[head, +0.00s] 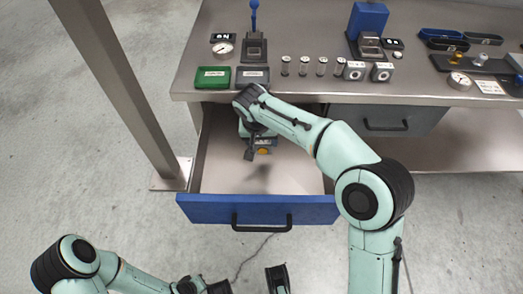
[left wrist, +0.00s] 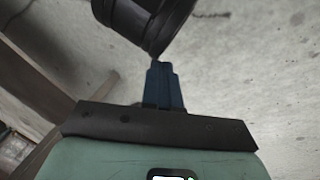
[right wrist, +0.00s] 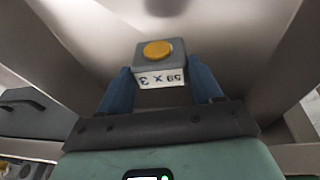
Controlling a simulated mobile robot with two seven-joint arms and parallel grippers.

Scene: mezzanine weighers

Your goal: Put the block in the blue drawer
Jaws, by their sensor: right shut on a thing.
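The block (right wrist: 160,65) is grey with a round yellow top and a white label that reads upside down in the right wrist view. My right gripper (right wrist: 160,92) is shut on it, with a blue finger on each side. In the head view the block (head: 264,150) hangs under my right wrist inside the outline of the open blue drawer (head: 205,209). A shadow lies on the drawer floor below, so the block appears held above it. My left gripper (left wrist: 165,84) is shut and empty, its blue fingers together, low over the concrete floor.
The drawer's bare interior has free room. The steel table (head: 310,94) above it carries a green box (head: 212,77), several small weights and gauges. A closed grey drawer (head: 385,122) is at the right.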

